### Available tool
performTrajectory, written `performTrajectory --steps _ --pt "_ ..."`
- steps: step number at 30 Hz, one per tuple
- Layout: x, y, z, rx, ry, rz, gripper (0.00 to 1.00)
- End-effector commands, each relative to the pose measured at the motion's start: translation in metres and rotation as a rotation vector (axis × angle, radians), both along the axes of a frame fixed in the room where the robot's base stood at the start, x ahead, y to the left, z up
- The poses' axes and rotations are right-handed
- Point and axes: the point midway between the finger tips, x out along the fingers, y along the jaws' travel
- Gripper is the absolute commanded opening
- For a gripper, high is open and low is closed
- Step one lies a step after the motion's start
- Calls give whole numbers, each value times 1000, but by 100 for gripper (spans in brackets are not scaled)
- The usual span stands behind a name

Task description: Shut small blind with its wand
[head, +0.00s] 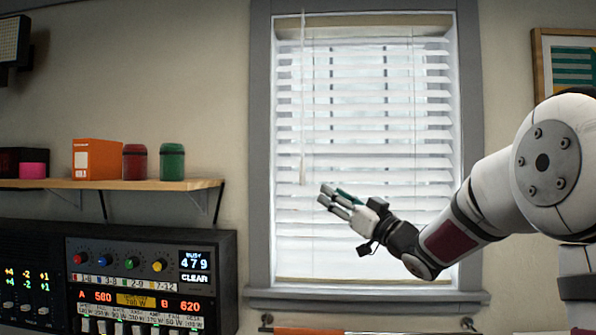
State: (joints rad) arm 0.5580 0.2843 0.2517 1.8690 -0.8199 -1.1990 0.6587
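The small blind (365,130) hangs inside the grey window frame. Its white slats have gaps between them, and pale daylight and blurred shapes outside show through. The wand (303,110) is a thin pale rod hanging straight down near the blind's left side, its lower end at about two thirds of the window's height. My gripper (327,197) is in front of the blind, just right of and slightly below the wand's lower end. Its fingers point left and stand apart with nothing between them. It appears clear of the wand, though the depth between them is hard to judge.
A wooden shelf (120,185) on the left holds an orange box (97,159), a red can (135,162) and a green can (172,162). Below it is a control console (150,285). A windowsill (365,297) juts out under the blind. A framed picture (570,65) hangs at right.

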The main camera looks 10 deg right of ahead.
Motion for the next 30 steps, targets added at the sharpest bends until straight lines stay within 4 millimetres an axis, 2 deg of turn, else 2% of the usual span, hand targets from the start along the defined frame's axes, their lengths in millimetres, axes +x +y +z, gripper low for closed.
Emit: performTrajectory --steps 5,18,24,30 --pt "19 10 9 0 -1 1 37" --pt "88 46 41 0 -1 0 37" --pt "106 54 49 0 0 -1 37" --pt "111 57 51 -1 0 -3 37"
